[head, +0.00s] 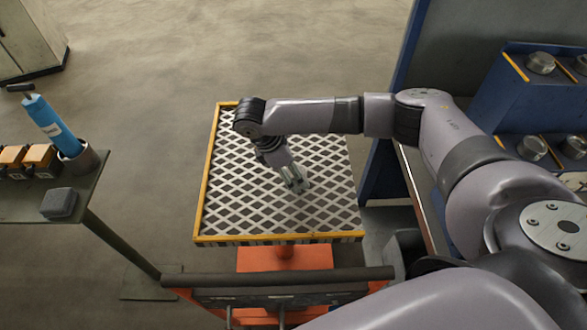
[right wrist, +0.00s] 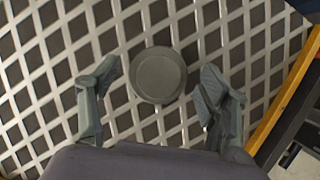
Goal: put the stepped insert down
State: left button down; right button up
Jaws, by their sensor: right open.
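The stepped insert (right wrist: 158,75) is a round grey piece with a raised inner circle, seen from above in the right wrist view. It appears to rest flat on the white lattice top of a table (head: 240,195) with a yellow rim. My right gripper (head: 296,184) is low over the right part of this lattice. In the right wrist view the gripper (right wrist: 160,70) is open, one finger on each side of the insert, with a gap to each. In the head view the insert cannot be made out clearly at the gripper. My left gripper is not in view.
A side table (head: 30,205) at left holds a blue bottle-like tool (head: 50,125), yellow-black blocks (head: 38,158) and a dark grey block (head: 58,203). A blue rack (head: 520,100) with several metal cylinders stands at right. Most of the lattice is clear.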

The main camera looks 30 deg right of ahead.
jog(key=b+v, duration=0.1)
jog(key=v, duration=1.1)
jog(key=shift+r+b, duration=0.15)
jog(key=shift+b, duration=0.15)
dwell(0.9)
